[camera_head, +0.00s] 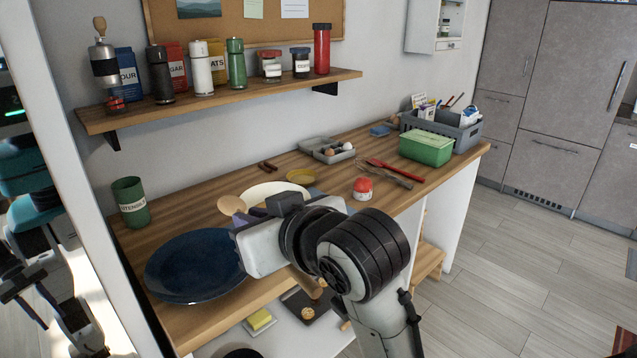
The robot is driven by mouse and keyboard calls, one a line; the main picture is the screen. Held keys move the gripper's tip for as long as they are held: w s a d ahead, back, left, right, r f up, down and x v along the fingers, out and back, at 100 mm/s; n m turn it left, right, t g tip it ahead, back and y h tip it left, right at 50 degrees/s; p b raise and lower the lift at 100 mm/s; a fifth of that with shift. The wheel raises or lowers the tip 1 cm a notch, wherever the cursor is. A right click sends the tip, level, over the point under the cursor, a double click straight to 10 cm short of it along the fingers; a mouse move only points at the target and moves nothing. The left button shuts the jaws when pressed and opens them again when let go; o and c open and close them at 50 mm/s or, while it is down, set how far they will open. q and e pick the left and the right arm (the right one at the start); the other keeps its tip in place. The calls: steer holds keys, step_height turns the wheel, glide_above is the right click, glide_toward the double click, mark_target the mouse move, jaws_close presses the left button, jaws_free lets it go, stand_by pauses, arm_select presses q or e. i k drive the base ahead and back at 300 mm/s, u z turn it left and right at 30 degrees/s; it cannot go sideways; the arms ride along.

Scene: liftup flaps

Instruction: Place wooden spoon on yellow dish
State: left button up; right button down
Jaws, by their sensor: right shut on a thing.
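My right gripper (243,222) reaches over the front of the wooden counter (205,327) and is shut on the wooden spoon (231,205). The spoon's round pale head shows just beyond the fingertips; the gripper and arm hide much of the handle. A small yellow dish (301,176) sits on the counter behind my right wrist, to the right of the spoon head and apart from it. My left gripper is not seen.
A dark blue plate (195,266) lies left of the gripper. A cream plate (270,190) lies partly hidden behind it. A green utensil pot (131,201) stands at the left. A red-lidded jar (363,188) and red utensil (396,171) lie right. A shelf (220,92) hangs above.

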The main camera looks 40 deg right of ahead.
mark_target(301, 177)
steer(key=z, duration=2.45)
steer(key=i, duration=1.85)
steer(key=u, duration=3.2)
steer(key=i, duration=0.5)
steer(key=z, duration=0.1)
